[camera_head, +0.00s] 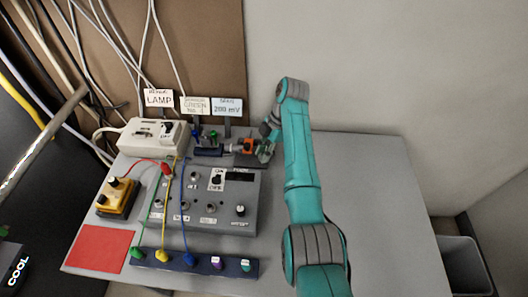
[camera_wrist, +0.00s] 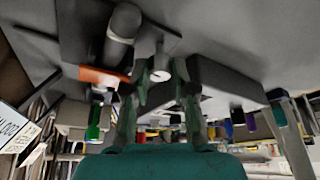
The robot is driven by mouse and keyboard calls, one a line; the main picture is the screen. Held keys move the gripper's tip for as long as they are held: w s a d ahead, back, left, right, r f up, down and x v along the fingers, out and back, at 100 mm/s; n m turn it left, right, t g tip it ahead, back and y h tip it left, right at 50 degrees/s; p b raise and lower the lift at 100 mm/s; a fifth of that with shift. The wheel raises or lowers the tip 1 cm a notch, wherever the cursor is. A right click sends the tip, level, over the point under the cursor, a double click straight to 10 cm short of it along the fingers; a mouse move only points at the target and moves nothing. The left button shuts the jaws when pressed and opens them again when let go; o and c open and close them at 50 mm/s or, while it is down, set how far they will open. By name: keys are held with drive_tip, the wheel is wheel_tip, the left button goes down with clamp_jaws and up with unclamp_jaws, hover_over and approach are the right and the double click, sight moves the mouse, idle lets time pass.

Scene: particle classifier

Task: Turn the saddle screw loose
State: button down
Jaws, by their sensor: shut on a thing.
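My gripper (camera_head: 264,149) is at the back of the table, at the right end of a small dark apparatus with an orange part (camera_head: 249,146). In the wrist view my gripper (camera_wrist: 162,80) has its two green fingers on either side of a pale round screw head (camera_wrist: 160,75), which looks like the saddle screw. The fingers are shut on it. The orange part (camera_wrist: 103,77) lies just left of the fingers, beside a grey cylinder (camera_wrist: 122,22). In the head view the screw is hidden by my gripper, and its thread is not visible.
A grey control box (camera_head: 232,218) with knobs and switches stands in front of the apparatus. The table's right side (camera_head: 375,190) is clear.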

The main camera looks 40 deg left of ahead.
idle(0.3)
drive_tip(key=c, duration=1.2)
unclamp_jaws()
